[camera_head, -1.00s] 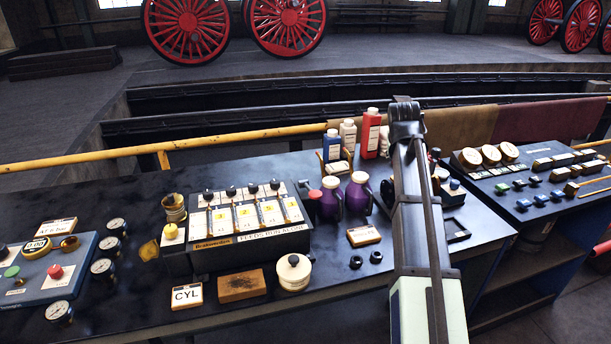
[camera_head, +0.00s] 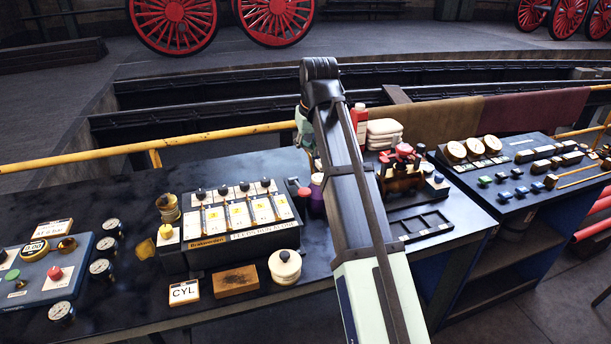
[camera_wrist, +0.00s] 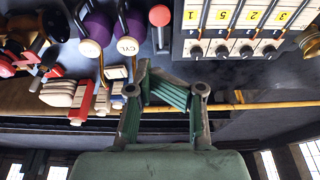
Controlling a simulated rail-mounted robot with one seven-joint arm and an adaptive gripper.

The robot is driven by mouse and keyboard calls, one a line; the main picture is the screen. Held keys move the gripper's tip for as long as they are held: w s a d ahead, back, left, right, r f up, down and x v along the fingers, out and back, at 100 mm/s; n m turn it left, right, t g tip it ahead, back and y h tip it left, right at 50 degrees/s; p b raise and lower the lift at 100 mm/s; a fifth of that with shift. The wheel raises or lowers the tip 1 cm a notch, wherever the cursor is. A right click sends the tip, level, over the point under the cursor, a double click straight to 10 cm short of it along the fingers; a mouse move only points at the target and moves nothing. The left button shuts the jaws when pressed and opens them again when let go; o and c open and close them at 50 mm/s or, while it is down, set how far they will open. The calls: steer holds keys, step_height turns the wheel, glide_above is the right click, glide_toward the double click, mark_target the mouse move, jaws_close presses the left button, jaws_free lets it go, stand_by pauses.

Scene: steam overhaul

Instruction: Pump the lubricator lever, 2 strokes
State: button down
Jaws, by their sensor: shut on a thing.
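The lubricator (camera_head: 228,238) is a dark box with several numbered yellow-and-white gauges and black knobs, on the bench left of my arm. Its red-knobbed lever (camera_head: 303,191) stands at its right side, close to my arm. In the wrist view the red knob (camera_wrist: 159,15) is at the top centre, with a dark shaft below it. My gripper (camera_wrist: 148,68) is in the wrist view with its fingers drawn together, apart from the red knob in the picture. What is between them cannot be made out. My arm mostly hides the gripper in the head view.
Purple cans (camera_wrist: 96,30) stand beside the lever, largely hidden behind my arm in the head view. A yellow rail (camera_head: 230,137) runs behind the bench.

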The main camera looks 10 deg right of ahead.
steer(key=p, duration=0.3)
glide_toward(305, 190)
steer(key=x, duration=0.5)
steer(key=shift+w+a+f, duration=0.1)
steer(key=shift+w+a, duration=0.05)
steer(key=shift+w, duration=0.1)
steer(key=shift+f, duration=0.8)
